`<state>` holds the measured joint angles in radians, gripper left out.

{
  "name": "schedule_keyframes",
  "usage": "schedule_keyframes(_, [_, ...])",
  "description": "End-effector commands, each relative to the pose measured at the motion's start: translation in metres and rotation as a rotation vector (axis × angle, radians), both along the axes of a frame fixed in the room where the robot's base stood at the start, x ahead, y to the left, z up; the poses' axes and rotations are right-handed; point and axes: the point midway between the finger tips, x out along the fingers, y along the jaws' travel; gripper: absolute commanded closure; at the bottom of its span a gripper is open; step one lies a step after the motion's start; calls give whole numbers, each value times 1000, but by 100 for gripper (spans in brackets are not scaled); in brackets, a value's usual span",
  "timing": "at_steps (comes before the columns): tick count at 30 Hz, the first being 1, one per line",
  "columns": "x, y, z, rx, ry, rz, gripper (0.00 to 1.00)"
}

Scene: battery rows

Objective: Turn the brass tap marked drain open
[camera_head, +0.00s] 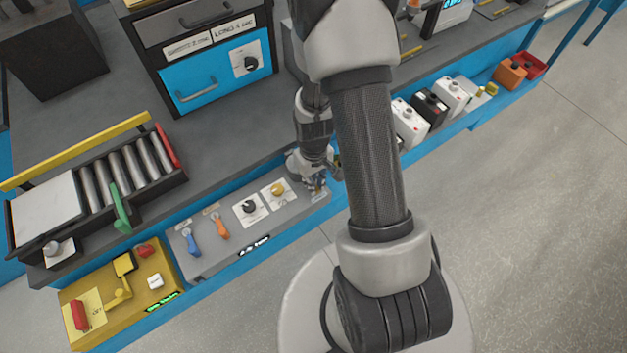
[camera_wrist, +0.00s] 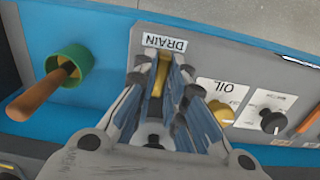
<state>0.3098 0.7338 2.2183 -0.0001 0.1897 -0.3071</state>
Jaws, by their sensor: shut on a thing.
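The brass tap (camera_wrist: 162,72) shows in the wrist view as a yellow bar under a white label reading DRAIN (camera_wrist: 164,43), upside down in the picture. My gripper (camera_wrist: 160,88) has one finger on each side of the tap and is shut on it. The fingers hide most of the tap, and its lower part cannot be seen. In the head view my gripper (camera_head: 318,182) is at the right end of the grey panel (camera_head: 224,252); the tap is hidden there.
A yellow OIL knob (camera_wrist: 222,112) and a black knob (camera_wrist: 272,121) sit right of my gripper in the wrist view. A wooden handle in a green collar (camera_wrist: 69,62) sticks out at left. Blue and orange levers (camera_head: 218,224) stand further along the panel.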

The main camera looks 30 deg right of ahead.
Motion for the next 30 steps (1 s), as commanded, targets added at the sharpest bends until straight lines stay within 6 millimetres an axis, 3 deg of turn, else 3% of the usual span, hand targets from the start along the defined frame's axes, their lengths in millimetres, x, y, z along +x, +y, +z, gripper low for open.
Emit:
schedule_keyframes(19, [1, 0, 1, -1, -2, 55, 100])
schedule_keyframes(20, [1, 0, 1, -1, -2, 55, 88])
schedule_keyframes(23, [1, 0, 0, -1, -2, 55, 81])
schedule_keyframes(30, [0, 0, 0, 0, -1, 53, 80])
